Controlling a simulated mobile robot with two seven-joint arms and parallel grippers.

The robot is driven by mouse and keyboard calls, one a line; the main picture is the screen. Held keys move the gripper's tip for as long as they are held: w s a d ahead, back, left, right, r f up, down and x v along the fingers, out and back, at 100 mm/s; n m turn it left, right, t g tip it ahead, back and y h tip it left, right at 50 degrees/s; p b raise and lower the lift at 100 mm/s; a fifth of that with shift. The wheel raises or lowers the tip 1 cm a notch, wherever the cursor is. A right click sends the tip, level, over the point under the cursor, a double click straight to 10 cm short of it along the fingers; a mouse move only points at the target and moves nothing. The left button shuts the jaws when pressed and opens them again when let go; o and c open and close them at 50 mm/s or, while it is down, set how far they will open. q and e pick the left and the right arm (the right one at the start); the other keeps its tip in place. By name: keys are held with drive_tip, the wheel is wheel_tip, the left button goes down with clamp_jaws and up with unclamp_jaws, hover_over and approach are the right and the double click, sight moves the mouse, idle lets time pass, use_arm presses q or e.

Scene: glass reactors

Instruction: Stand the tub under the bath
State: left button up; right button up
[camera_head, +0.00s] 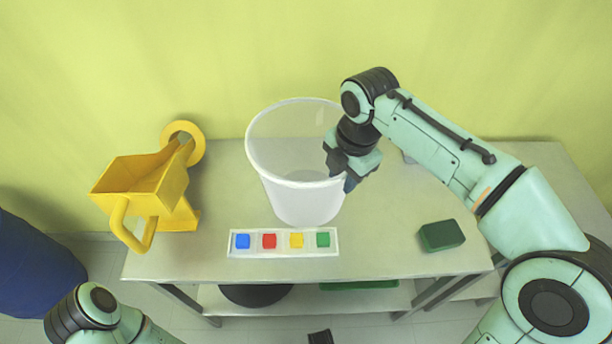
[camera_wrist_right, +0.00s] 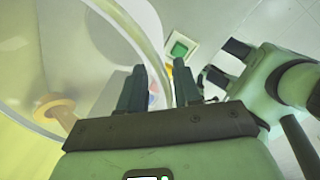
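A large translucent white tub (camera_head: 300,195) stands upright on the table; it fills the left of the right wrist view (camera_wrist_right: 95,60). My right gripper (camera_head: 340,180) is at the right side of the tub's rim. In the right wrist view its two fingers (camera_wrist_right: 158,85) are apart, with the rim seeming to pass between them. Whether they touch the rim is not clear. My left gripper shows at the right in the right wrist view (camera_wrist_right: 226,62) with its fingers apart and empty. I cannot tell which thing is the bath.
A yellow hopper-like device with a handle (camera_head: 150,185) stands at the table's left. A white strip (camera_head: 283,253) with coloured squares lies before the tub. A green block (camera_head: 441,235) lies to the right. A dark round thing (camera_head: 255,294) is on the lower shelf (camera_head: 300,302).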

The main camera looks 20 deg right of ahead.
drive_tip(key=shift+f, duration=0.95)
clamp_jaws()
drive_tip(key=shift+w+r, duration=0.1)
idle(0.5)
